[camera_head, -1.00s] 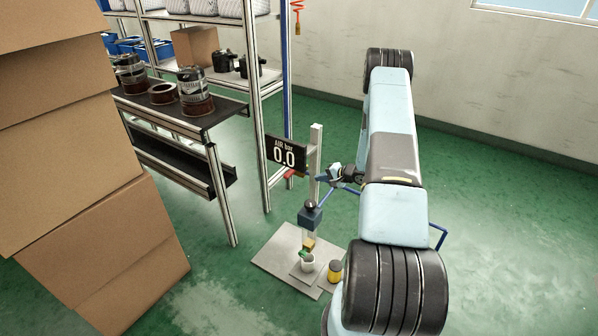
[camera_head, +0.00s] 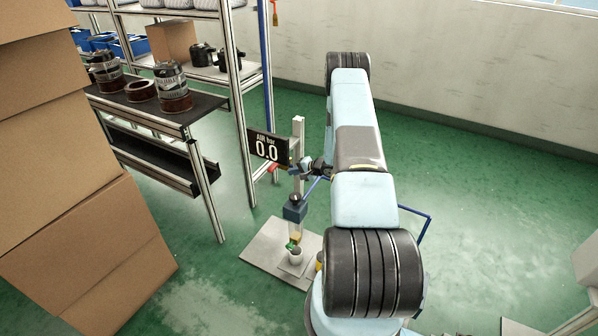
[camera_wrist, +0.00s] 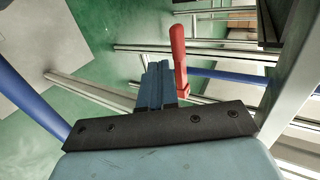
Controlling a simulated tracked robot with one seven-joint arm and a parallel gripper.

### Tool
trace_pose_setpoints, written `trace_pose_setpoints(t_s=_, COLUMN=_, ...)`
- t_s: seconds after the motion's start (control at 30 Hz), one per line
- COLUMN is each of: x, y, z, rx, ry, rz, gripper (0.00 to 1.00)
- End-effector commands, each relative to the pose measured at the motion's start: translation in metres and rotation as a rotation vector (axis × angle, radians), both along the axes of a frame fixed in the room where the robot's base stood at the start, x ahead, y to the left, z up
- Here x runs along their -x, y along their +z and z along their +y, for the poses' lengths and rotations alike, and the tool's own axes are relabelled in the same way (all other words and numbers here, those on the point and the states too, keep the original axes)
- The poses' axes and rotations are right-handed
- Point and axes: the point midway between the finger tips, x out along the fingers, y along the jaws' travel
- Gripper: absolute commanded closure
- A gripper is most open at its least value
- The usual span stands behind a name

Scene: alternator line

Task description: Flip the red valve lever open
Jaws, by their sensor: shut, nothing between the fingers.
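The red valve lever (camera_wrist: 178,62) stands out in the wrist view just right of my gripper's fingers (camera_wrist: 158,70), rising past their tips. Whether they touch it is unclear. My gripper's blue fingers are together with nothing between them. In the head view a small bit of the red lever (camera_head: 273,168) shows below the air display (camera_head: 267,147), which reads 0.0 bar. My gripper (camera_head: 299,174) is there at the upright post, right of the lever. The valve body is mostly hidden.
A metal post (camera_head: 299,130) and a blue unit (camera_head: 295,209) stand on a grey base plate (camera_head: 262,250). A shelf rack (camera_head: 240,110) and a bench with cans (camera_head: 175,112) lie to the left. Stacked cardboard boxes (camera_head: 90,240) fill the left front. Green floor to the right is mostly clear.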

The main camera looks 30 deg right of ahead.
Motion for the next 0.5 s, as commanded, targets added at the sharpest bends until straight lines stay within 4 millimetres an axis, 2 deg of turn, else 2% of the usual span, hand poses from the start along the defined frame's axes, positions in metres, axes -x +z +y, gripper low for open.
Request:
trace_pose_setpoints(t_s=0.2, x=-0.028, y=-0.02, z=0.019, rx=0.0, ry=0.001, rz=0.0, gripper=1.0)
trace_pose_setpoints(t_s=0.5, x=-0.056, y=-0.019, z=0.037, rx=0.0, ry=0.0, rz=0.0, gripper=1.0)
